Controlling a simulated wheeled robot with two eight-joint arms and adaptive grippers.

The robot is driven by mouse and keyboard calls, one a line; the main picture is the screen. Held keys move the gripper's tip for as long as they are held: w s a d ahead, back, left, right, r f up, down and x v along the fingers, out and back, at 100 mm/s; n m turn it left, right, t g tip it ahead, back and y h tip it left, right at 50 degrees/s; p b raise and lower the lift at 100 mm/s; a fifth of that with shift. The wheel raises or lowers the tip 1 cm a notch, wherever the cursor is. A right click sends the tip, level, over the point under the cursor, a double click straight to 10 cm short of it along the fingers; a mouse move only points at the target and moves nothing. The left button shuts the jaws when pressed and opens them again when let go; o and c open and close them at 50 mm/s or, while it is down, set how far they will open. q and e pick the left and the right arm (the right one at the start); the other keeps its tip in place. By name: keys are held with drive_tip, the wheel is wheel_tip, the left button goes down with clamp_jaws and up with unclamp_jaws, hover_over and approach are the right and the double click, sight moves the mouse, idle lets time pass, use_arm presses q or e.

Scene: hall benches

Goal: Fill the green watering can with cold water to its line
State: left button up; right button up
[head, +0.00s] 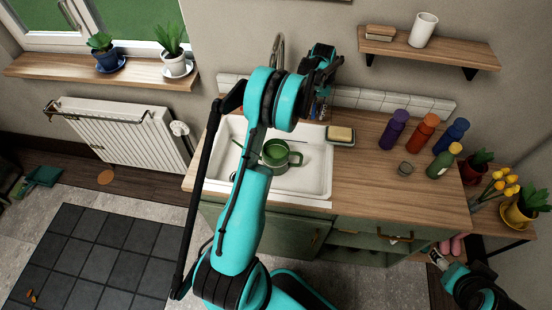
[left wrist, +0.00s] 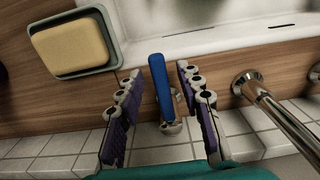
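The green watering can (head: 281,153) stands in the white sink (head: 316,180), partly behind my left arm. Its fill line and water level cannot be made out. The metal tap spout (head: 277,48) rises behind the sink; its base shows in the left wrist view (left wrist: 247,84). A blue tap lever (left wrist: 160,86) stands between the fingers of my left gripper (left wrist: 159,70). These fingers are open on both sides of it, with a gap. In the head view my left gripper (head: 321,88) is at the wall right of the spout. My right gripper (head: 478,290) is low at the right edge, its fingers unclear.
A yellow sponge in a dish (head: 340,134) sits right of the sink, close to my left gripper. Several coloured bottles (head: 423,132) stand on the wooden counter (head: 370,180). A wall shelf (head: 430,46) hangs above. The counter's front is clear.

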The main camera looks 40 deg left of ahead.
use_arm(q)
drive_tip(key=shift+r+p, duration=2.15)
drive_tip(key=shift+r, duration=1.4)
